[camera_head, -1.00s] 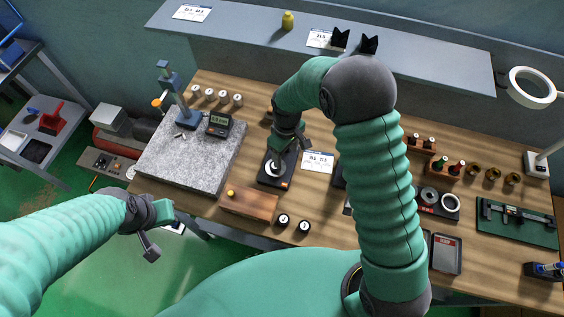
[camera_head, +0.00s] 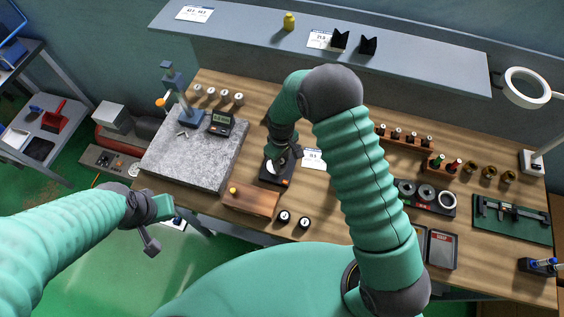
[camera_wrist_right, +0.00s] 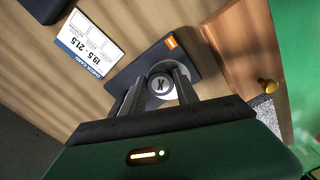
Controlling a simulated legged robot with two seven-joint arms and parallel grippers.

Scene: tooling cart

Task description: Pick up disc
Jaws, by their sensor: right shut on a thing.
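A pale round disc (camera_head: 271,168) with a dark mark on its face is at the black scale-like device (camera_head: 274,181) in the middle of the bench. In the right wrist view the disc (camera_wrist_right: 162,86) shows between the fingers, over the dark device (camera_wrist_right: 190,55). My right gripper (camera_wrist_right: 157,90) is shut on the disc; in the head view it (camera_head: 274,158) is partly hidden by its own wrist. I cannot tell whether the disc is clear of the device. My left gripper (camera_head: 160,228) is open and empty, off the bench's front left edge.
A granite plate (camera_head: 190,160) with a gauge stand (camera_head: 178,95) lies left of the device. A label card (camera_head: 312,159) lies to the right. A rack of rings (camera_head: 425,197) stands further right.

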